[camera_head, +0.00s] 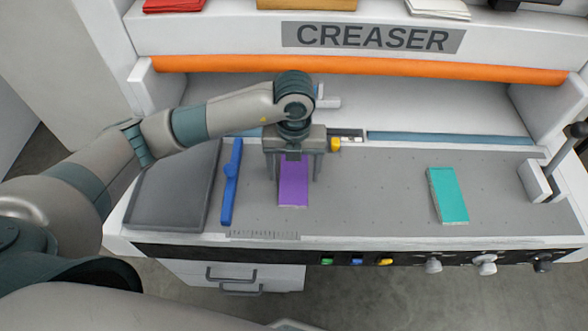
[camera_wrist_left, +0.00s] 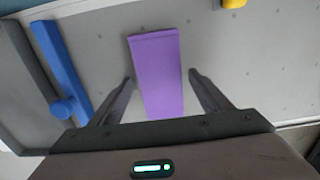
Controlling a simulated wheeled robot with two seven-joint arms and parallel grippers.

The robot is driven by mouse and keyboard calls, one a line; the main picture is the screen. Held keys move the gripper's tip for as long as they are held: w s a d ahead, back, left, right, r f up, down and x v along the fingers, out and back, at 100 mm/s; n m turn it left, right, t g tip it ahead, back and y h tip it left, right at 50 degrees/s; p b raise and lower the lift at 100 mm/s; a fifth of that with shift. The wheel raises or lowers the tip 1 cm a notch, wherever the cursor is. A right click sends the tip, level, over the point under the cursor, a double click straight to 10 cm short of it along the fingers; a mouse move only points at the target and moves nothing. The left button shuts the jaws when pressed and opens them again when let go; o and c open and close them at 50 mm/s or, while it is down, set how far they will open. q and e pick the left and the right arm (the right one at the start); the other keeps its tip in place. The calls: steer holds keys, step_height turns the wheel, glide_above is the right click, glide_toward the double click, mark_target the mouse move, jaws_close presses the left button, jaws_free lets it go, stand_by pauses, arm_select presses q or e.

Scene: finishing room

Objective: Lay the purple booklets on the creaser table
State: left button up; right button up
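A purple booklet (camera_head: 294,186) lies flat on the grey creaser table (camera_head: 380,190), left of its middle. It also shows in the left wrist view (camera_wrist_left: 158,75). My left gripper (camera_head: 295,178) is directly over this booklet, pointing down. In the left wrist view its two fingers (camera_wrist_left: 160,83) stand apart, one on each side of the booklet, with a gap on both sides. It is open and holds nothing. My right gripper is not in either view. I see no other purple booklet.
A teal booklet (camera_head: 448,195) lies on the table at the right. A blue bar with a knob (camera_head: 231,182) and a dark grey tray (camera_head: 172,190) are left of the purple booklet. The orange roller (camera_head: 360,70) spans the back. The table between the booklets is clear.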

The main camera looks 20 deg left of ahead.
mark_target(294, 177)
arm_select(q)
steer(key=shift+r, duration=0.2)
steer(key=shift+r, duration=0.3)
step_height(294, 177, up, 11)
steer(key=b, duration=0.3)
steer(key=shift+r, duration=0.15)
stand_by(0.8)
